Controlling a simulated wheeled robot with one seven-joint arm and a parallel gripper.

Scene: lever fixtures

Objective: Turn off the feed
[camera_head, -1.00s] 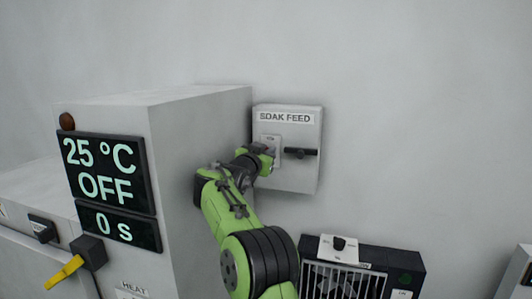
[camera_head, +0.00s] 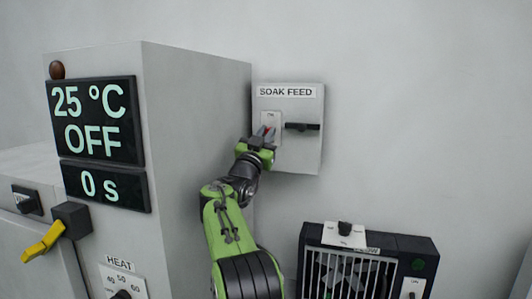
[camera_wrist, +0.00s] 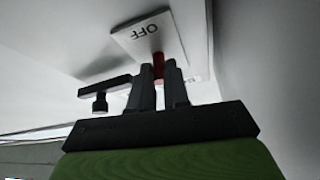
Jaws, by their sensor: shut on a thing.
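The SOAK FEED box (camera_head: 305,160) is a light grey box on the wall, in the middle of the head view. Its left side carries a white switch plate (camera_head: 277,119) with ON at the top. A red lever (camera_wrist: 158,64) on this plate shows in the wrist view, with OFF on the plate (camera_wrist: 127,38) appearing upside down. My gripper (camera_head: 266,131) is at the plate, pointing up and towards it. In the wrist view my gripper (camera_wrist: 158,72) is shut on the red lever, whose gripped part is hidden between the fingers. The lever's exact angle is unclear.
A black handle (camera_head: 303,127) sticks out on the box just right of the plate. A tall grey cabinet (camera_head: 195,110) with a display reading 25 °C, OFF, 0 s stands close left of my arm. A black fan unit (camera_head: 425,250) stands lower right. The wall at right is bare.

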